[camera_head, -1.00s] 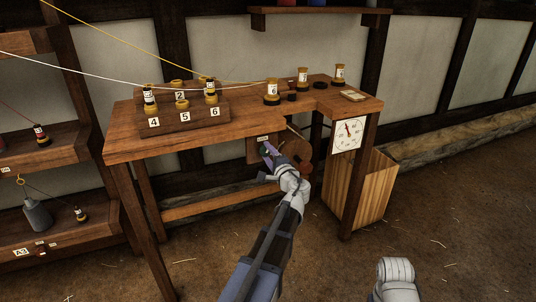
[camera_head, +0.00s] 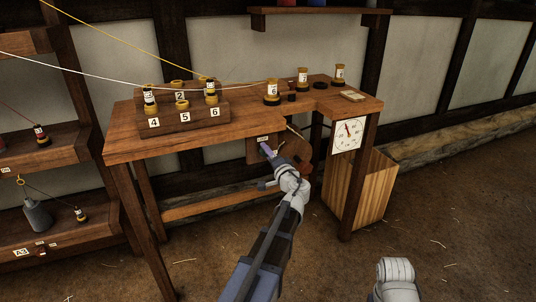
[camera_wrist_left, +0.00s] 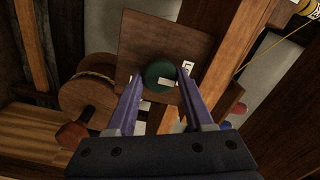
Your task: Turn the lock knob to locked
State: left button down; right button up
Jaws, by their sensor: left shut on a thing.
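The lock knob (camera_wrist_left: 158,73) is a round dark green knob with a pale bar on it, mounted on a square wooden panel (camera_wrist_left: 185,38) under the bench. In the left wrist view the two purple fingers of my left gripper (camera_wrist_left: 160,80) sit against either side of the knob, shut on it. A small white label (camera_wrist_left: 187,67) shows beside the knob, partly covered by a finger. In the head view my left gripper (camera_head: 268,151) reaches under the bench edge and hides most of the knob. My right gripper is out of view.
The wooden bench (camera_head: 130,146) carries a rack (camera_head: 185,121) of numbered bobbins. A round wooden drum (camera_head: 297,148) is close to the right of my left gripper. A dial (camera_head: 347,133) hangs at the bench's right end, by a slatted bin (camera_head: 375,180).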

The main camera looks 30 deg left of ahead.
pick_arm(q)
jog(key=shift+c, duration=1.6)
grip_release()
jog(key=v, duration=0.8)
jog(key=shift+f, duration=0.1)
jog(key=s+d+f+n+g+h, duration=0.1)
jog(key=s+d+f+g+h, duration=0.25)
jog(key=s+d+f, duration=0.35)
jog(key=s+d+f+n+g+h, duration=0.1)
jog(key=s+d+f+g+h, duration=0.3)
jog(key=d+f, duration=0.5)
jog(key=s+d+f+m+g+h, duration=0.2)
jog(key=s+d+f+g+h, duration=0.3)
jog(key=s+d, duration=0.75)
notch_tip(320, 180, up, 34)
jog(key=t+p, duration=0.1)
jog(key=p, duration=3.4)
jog(key=shift+d, duration=0.5)
